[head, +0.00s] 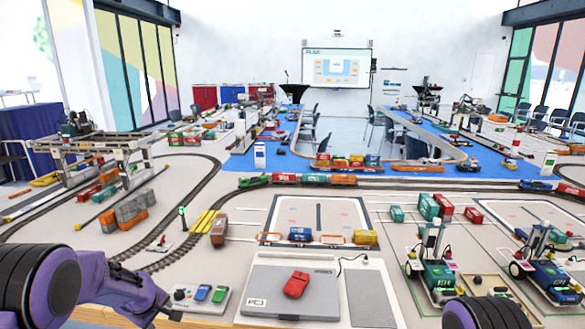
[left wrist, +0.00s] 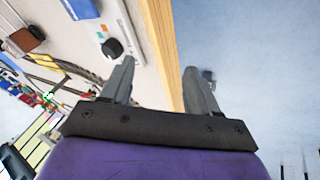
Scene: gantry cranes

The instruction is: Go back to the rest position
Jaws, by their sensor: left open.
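My left gripper (head: 165,308) is at the lower left of the head view, by the front edge of the layout table (head: 220,325). In the left wrist view my left gripper (left wrist: 160,82) has its two fingers spread apart with nothing between them, with the wooden table edge (left wrist: 160,35) behind the gap. My right arm shows only as a dark and purple link at the bottom right of the head view; its gripper is out of sight.
Near my left gripper lies a control box (head: 202,297) with a black knob and coloured buttons. Wheeled crane models (head: 432,265) stand at right, a gantry crane (head: 95,145) at left.

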